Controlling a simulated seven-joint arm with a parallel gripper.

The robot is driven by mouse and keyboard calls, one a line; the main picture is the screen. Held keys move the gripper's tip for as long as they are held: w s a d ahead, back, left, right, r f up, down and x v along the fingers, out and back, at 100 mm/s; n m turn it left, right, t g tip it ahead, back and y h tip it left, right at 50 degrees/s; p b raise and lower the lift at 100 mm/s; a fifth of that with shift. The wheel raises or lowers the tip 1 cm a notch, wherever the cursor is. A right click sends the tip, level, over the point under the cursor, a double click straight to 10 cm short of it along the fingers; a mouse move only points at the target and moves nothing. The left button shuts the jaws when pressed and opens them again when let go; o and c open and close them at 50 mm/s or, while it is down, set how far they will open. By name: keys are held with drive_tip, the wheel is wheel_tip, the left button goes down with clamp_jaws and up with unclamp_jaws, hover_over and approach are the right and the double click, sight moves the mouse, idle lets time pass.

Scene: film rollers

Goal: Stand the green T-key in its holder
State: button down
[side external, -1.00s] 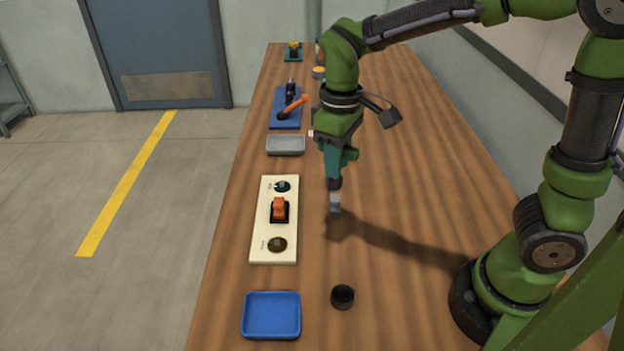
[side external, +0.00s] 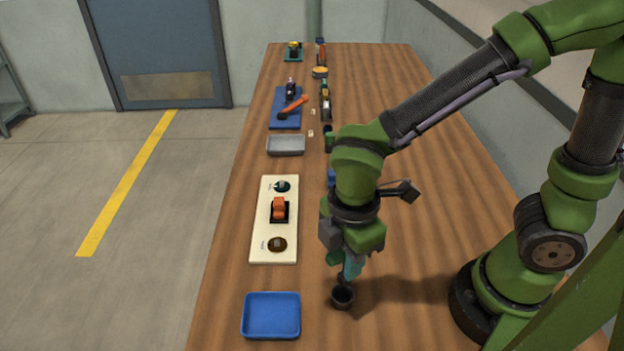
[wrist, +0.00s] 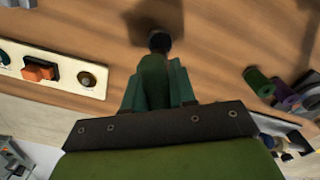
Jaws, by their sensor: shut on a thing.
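My gripper (side external: 349,268) is shut on the green T-key, pointing down over the black cup-shaped holder (side external: 343,298) near the front of the table. The key's dark lower end (side external: 341,283) shows just below the fingers, at the holder's mouth. I cannot tell how far it is inside. In the wrist view the green part of the key (wrist: 153,82) lies between the teal fingers, with a dark round end beyond it. The fingers hide much of the key in the side view.
A blue tray (side external: 271,334) lies left of the holder. A cream board (side external: 262,252) with an orange switch (side external: 279,209) lies behind the tray. A grey tray (side external: 286,153) and a blue mat (side external: 277,121) with tools are farther back. Bare table lies to the right.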

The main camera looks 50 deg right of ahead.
drive_tip(key=shift+f, duration=3.05)
drive_tip(key=shift+f, duration=0.2)
drive_tip(key=shift+c, duration=2.3)
unclamp_jaws()
drive_tip(key=shift+r, duration=0.15)
drive_tip(key=shift+r, duration=3.4)
